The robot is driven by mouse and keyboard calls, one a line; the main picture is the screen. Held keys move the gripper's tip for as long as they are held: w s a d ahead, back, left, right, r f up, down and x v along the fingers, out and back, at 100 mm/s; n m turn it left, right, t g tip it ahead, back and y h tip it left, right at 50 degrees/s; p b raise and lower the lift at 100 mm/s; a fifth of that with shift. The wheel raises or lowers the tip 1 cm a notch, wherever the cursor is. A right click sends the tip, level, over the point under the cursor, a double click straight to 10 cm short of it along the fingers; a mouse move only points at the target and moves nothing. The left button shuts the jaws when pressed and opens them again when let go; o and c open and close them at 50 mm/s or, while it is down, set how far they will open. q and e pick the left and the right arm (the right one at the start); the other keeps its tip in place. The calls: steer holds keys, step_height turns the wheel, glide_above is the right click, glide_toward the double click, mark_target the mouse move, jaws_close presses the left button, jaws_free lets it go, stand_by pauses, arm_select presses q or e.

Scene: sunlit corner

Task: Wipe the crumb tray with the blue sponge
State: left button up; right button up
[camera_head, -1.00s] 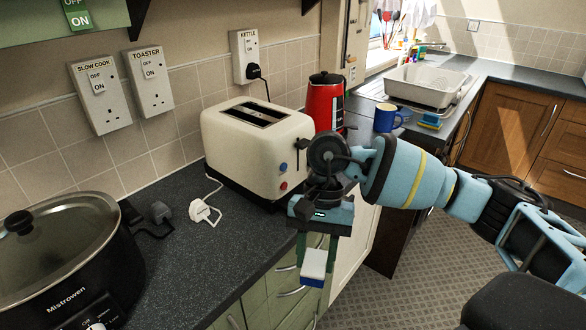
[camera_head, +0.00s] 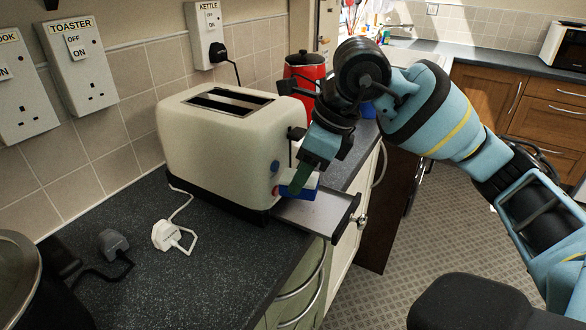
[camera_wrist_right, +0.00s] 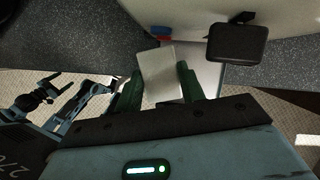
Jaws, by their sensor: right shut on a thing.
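The crumb tray (camera_head: 318,212) is a flat grey metal tray with a dark front edge, sticking out of the cream toaster (camera_head: 215,140) over the counter edge. My right gripper (camera_head: 303,177) points down, shut on the blue sponge (camera_head: 302,187), at the tray's toaster end close to the toaster's knobs. I cannot tell whether the sponge touches the tray. In the right wrist view the sponge's pale side (camera_wrist_right: 157,72) shows between the green fingers, with the tray (camera_wrist_right: 207,78) behind.
The toaster's black lever (camera_wrist_right: 237,42) is close to the right gripper. A red kettle (camera_head: 305,72) stands behind the toaster. A white plug (camera_head: 167,235) with its cable lies on the counter, and a slow cooker (camera_head: 18,280) is at the left. The counter front is clear.

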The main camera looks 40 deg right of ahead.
mark_target(303, 194)
steer(key=shift+d+r, duration=0.1)
arm_select(q)
steer(key=shift+d+f, duration=0.1)
steer(key=shift+f, duration=0.05)
arm_select(e)
steer(key=shift+f, duration=0.2)
steer(key=shift+f+b, duration=0.85)
steer(key=shift+f, duration=0.1)
steer(key=shift+f+b, duration=0.7)
steer(key=shift+f, duration=0.15)
steer(key=shift+f+b, duration=0.6)
steer(key=shift+f, duration=0.4)
arm_select(q)
step_height(303, 194, down, 4)
steer(key=shift+r, duration=0.1)
